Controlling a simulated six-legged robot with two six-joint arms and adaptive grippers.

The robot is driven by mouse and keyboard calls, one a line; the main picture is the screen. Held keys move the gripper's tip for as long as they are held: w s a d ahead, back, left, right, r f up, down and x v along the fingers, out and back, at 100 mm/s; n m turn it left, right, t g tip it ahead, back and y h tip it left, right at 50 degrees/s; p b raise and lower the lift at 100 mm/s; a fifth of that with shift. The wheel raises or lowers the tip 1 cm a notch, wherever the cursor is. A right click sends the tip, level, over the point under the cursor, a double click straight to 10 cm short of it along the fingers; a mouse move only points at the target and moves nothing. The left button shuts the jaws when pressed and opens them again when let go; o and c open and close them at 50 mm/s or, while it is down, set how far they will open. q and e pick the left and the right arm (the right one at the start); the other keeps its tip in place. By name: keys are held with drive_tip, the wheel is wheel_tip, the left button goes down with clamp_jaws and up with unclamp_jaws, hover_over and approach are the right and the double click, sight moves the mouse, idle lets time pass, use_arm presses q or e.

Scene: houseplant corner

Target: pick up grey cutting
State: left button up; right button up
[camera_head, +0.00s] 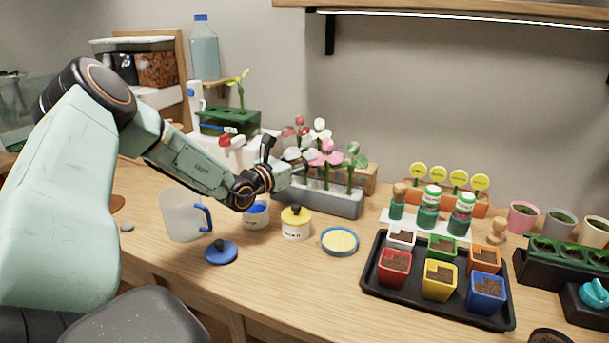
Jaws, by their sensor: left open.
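A whiter cutting (320,127) stands behind the pink one (327,146). My left gripper (275,163) is open, just left of the trough and close to the pale cutting, and it seems empty. It hides part of the trough's left end. My right gripper is not in view.
A black tray (375,279) of coloured pots is right. The front middle is clear.

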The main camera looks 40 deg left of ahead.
use_arm(q)
drive_tip(key=shift+a+f, duration=0.1)
drive_tip(key=shift+c, duration=0.9)
drive_tip(key=shift+w, duration=0.2)
drive_tip(key=c, duration=0.3)
drive_tip(key=shift+s, duration=0.1)
clamp_jaws()
